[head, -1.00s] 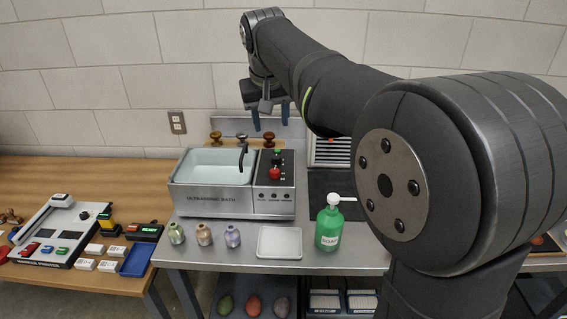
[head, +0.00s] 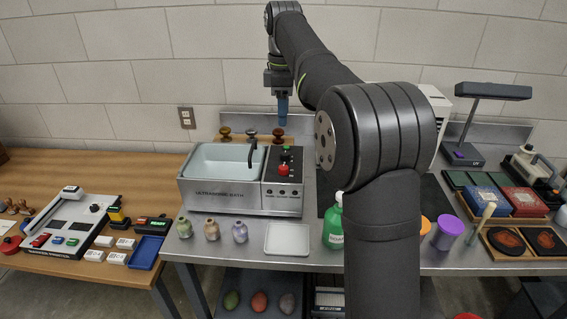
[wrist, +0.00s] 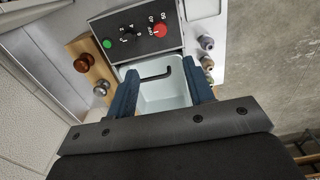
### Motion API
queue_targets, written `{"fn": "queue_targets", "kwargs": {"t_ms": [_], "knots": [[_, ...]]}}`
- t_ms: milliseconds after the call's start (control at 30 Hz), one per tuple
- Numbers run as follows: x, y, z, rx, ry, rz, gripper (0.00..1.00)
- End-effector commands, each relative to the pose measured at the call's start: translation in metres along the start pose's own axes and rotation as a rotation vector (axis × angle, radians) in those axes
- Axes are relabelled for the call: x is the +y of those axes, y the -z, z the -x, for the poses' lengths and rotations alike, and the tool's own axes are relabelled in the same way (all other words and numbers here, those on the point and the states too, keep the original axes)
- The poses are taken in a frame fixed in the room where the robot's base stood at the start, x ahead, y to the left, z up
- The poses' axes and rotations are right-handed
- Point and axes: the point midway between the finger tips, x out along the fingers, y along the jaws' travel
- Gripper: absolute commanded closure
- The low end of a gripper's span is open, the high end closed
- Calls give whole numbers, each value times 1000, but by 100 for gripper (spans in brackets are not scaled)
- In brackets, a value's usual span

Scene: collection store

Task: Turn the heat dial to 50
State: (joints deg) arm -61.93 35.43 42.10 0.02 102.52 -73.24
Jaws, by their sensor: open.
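The ultrasonic bath (head: 225,197) stands on the steel bench, with a dark control panel (head: 283,165) at its right end. The panel carries a green button (head: 286,149), a red knob or button (head: 284,170) and a small black dial between them. In the wrist view the panel shows the green button (wrist: 107,43), the black dial (wrist: 128,36) and the red control (wrist: 160,30), with printed numbers near them. The dial's setting is too small to read. My gripper (head: 283,122) is open and empty, above and behind the panel; its fingers (wrist: 158,70) are apart from it.
Small vases (head: 212,229), a white tray (head: 287,239) and a green soap bottle (head: 333,222) stand in front. The air above the panel is clear.

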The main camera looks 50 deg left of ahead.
Motion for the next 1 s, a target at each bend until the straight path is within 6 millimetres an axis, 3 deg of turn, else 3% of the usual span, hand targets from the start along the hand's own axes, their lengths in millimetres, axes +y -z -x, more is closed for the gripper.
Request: {"fn": "queue_targets", "kwargs": {"t_ms": [600,800,1000], "knots": [[-1,0,-128,0,0,-2,52],[-1,0,-153,1,-2,-2,52],[0,0,-161,1,-4,-2,52]]}}
